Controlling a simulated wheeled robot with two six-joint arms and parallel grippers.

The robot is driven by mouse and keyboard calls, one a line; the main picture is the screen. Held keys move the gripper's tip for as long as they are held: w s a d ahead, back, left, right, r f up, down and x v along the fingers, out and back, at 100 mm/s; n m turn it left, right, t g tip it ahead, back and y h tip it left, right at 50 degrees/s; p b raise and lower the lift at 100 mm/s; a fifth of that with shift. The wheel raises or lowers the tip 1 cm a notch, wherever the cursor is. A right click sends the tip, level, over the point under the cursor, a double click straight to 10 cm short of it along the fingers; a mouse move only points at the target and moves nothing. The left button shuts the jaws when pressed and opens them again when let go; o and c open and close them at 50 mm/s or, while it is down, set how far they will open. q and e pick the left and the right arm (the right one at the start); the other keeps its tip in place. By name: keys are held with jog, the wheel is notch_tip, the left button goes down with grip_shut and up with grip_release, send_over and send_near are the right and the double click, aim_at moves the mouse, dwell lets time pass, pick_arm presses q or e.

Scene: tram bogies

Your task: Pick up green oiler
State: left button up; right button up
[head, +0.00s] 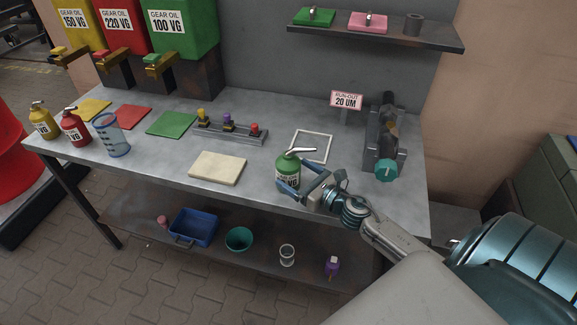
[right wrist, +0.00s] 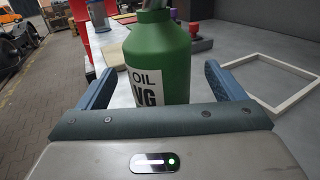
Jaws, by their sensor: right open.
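The green oiler (head: 287,168) stands upright near the front edge of the grey workbench (head: 262,180). It has a white label and a pale spout pointing right. My right gripper (head: 289,187) is at the oiler, with its blue fingers spread around the lower body. In the right wrist view, the oiler (right wrist: 160,60) stands between the two open fingers (right wrist: 155,82), with a visible gap on each side. The far ends of the fingers are partly hidden in the head view. My left gripper is not in view.
A white square frame (head: 329,147) lies just behind the oiler. A cream pad (head: 217,168) lies to its left. A grey device with a teal knob (head: 386,169) stands to the right. Yellow (head: 42,120) and red oilers (head: 75,128) and a clear measuring jug (head: 112,137) stand at the left.

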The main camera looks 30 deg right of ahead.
aim_at(283, 166)
jog(key=shift+w+r, duration=0.15)
jog(key=shift+w, duration=0.05)
jog(key=p+x, duration=0.3)
jog(key=p, duration=0.1)
jog(key=shift+w+a+r, duration=0.2)
jog(key=shift+w, duration=0.15)
jog(key=shift+w+a+f, duration=0.2)
jog(key=shift+w, duration=0.3)
jog(key=c, duration=1.3)
jog(key=shift+c, duration=0.3)
